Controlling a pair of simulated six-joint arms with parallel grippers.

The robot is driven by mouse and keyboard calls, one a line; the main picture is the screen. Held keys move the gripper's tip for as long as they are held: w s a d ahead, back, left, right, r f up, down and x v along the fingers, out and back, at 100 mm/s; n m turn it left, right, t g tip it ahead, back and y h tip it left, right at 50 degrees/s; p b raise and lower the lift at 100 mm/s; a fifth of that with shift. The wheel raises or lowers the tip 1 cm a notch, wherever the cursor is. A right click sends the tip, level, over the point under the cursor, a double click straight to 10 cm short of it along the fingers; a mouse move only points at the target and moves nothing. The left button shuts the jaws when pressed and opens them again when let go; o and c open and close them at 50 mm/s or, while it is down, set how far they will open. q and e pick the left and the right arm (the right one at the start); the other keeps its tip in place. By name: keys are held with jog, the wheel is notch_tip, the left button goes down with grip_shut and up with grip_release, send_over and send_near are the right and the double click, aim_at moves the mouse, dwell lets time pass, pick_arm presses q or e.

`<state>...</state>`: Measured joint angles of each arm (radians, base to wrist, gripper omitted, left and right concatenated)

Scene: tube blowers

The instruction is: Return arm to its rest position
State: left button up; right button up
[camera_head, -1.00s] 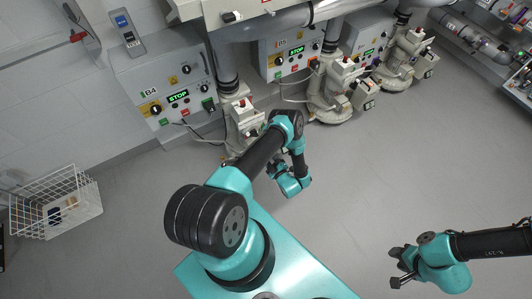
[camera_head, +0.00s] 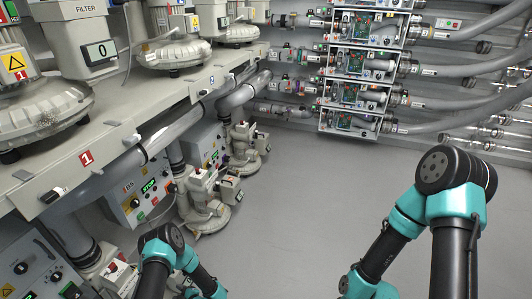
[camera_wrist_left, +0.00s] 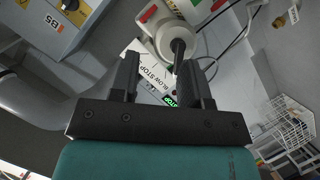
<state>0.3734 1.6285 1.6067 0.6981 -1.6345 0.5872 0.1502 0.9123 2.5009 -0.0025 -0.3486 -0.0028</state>
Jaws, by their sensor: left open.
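My left arm comes in at the bottom left of the head view, its dark and teal links bent by the control boxes; its gripper is not clearly seen there. In the left wrist view my left gripper (camera_wrist_left: 159,60) has its two black fingers apart. Beyond them are a white panel marked BLOW STOP (camera_wrist_left: 150,72) with a green display and a round white fitting (camera_wrist_left: 176,38) with a dark rod. I cannot tell whether the fingers touch either. My right arm is bent at the right of the head view, its gripper outside the frame.
A control box marked B5 (camera_head: 140,192) and white pump units (camera_head: 205,205) stand along the left. Blowers (camera_head: 45,105) sit on a shelf above. A pipe rack (camera_head: 360,70) is at the back. The grey floor (camera_head: 300,200) between is clear. A wire basket (camera_wrist_left: 283,135) shows in the wrist view.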

pick_arm(q)
jog(key=w+d+r+m+h, duration=0.1)
jog(key=d+r+m+h, duration=0.9)
jog(key=h, duration=0.1)
jog(key=s+d+r+m+g+h, duration=0.2)
jog(key=s+d+r+m+g, duration=0.1)
jog(key=s+r, duration=0.3)
jog(key=s+d+r+m+g+h, duration=0.3)
jog(key=s+d+r+m, duration=0.1)
jog(key=s+r+m, duration=0.1)
jog(key=s+r, duration=0.1)
jog(key=s, duration=0.1)
jog(key=shift+s+d, duration=0.2)
jog(key=shift+s, duration=0.2)
dwell(0.8)
